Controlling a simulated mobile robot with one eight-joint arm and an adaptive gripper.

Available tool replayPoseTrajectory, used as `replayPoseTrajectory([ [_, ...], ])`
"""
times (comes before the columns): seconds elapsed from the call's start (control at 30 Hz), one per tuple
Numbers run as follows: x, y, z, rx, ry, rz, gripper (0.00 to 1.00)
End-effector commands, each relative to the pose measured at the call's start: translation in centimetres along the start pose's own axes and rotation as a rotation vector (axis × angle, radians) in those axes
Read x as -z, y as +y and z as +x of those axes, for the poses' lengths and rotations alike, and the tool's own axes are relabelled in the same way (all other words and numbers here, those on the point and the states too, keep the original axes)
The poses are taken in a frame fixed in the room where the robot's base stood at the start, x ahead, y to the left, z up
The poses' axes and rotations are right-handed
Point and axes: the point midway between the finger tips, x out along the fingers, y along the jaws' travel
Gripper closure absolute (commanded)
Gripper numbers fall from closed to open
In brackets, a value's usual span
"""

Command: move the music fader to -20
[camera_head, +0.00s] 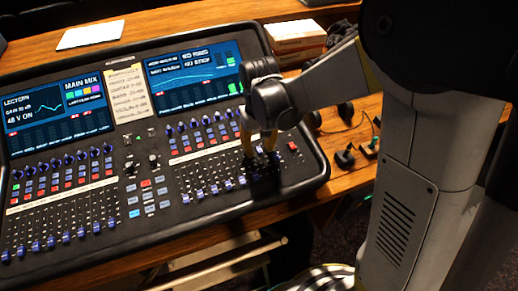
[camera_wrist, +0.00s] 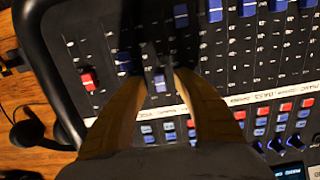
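The mixing desk (camera_head: 110,243) fills the left and middle of the head view. My gripper (camera_head: 258,148) is over the right end of its right fader bank. In the wrist view, my gripper (camera_wrist: 160,76) points at the fader panel, its two yellow-brown fingers apart. A blue-grey fader cap (camera_wrist: 160,83) lies between the fingertips, with a gap on each side. A dark blue fader cap (camera_wrist: 125,62) is just left of the left fingertip. A red fader cap (camera_wrist: 88,80) is farther left. I cannot read which fader is labelled music, nor the scale numbers.
Other blue fader caps (camera_wrist: 215,10) stand farther up and right. Rows of coloured buttons (camera_wrist: 285,107) lie beside the fingers. A handwritten note (camera_head: 127,92) sits between the two screens. Headphones and cables (camera_head: 345,157) lie on the wooden table right of the desk.

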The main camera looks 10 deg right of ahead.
Motion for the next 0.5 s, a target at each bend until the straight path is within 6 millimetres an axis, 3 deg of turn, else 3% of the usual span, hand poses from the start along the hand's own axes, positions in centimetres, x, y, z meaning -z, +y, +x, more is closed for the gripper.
replayPoseTrajectory([
  [0.2, 0.0, 0.0, -0.02, 0.0, 0.0, 0.0, 0.65],
  [0.33, 0.0, 0.0, -0.03, 0.0, 0.0, 0.0, 1.0],
  [0.5, 0.0, 0.0, -0.02, 0.0, 0.0, 0.0, 1.0],
])
